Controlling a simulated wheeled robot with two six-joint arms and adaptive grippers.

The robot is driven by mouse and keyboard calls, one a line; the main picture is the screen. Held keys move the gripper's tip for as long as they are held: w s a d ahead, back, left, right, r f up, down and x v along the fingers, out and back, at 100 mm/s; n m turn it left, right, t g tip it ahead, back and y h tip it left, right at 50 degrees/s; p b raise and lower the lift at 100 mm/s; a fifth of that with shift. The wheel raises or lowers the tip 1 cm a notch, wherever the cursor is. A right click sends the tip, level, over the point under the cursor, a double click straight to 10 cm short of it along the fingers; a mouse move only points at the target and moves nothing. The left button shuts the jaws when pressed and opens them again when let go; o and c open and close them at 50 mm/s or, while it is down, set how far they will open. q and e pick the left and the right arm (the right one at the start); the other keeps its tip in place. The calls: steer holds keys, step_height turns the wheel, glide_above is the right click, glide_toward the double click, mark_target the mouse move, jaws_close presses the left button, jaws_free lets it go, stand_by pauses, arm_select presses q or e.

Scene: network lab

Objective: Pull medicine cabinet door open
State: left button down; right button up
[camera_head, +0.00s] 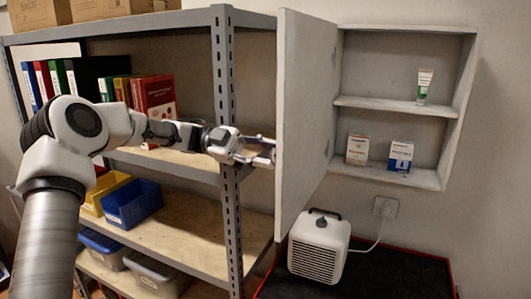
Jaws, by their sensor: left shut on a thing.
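The medicine cabinet (468,75) hangs on the wall at the right. Its white door (303,110) stands wide open, swung out toward me at the left side. Inside, a white and green tube (424,86) stands on the upper shelf. An orange and white box (357,149) and a blue and white box (400,157) stand on the bottom. My left gripper (268,151) is at the left side of the door, near its free edge, with its fingers shut. What it grips is small and mostly hidden; it looks like the door's handle. My right gripper is not in view.
A metal shelving unit (223,70) with binders, yellow and blue bins (133,203) and cardboard boxes stands at the left, its post close behind my gripper. A white heater (318,246) sits below the cabinet on a dark surface (395,275), its cord running to a wall socket (386,207).

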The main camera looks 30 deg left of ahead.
arm_select(q)
steer(key=c, duration=1)
jaws_free()
steer(key=shift+f, duration=0.3)
steer(key=shift+o, duration=1.2)
step_height(320, 180, up, 10)
steer(key=shift+w+a, duration=0.15)
steer(key=shift+a, duration=0.1)
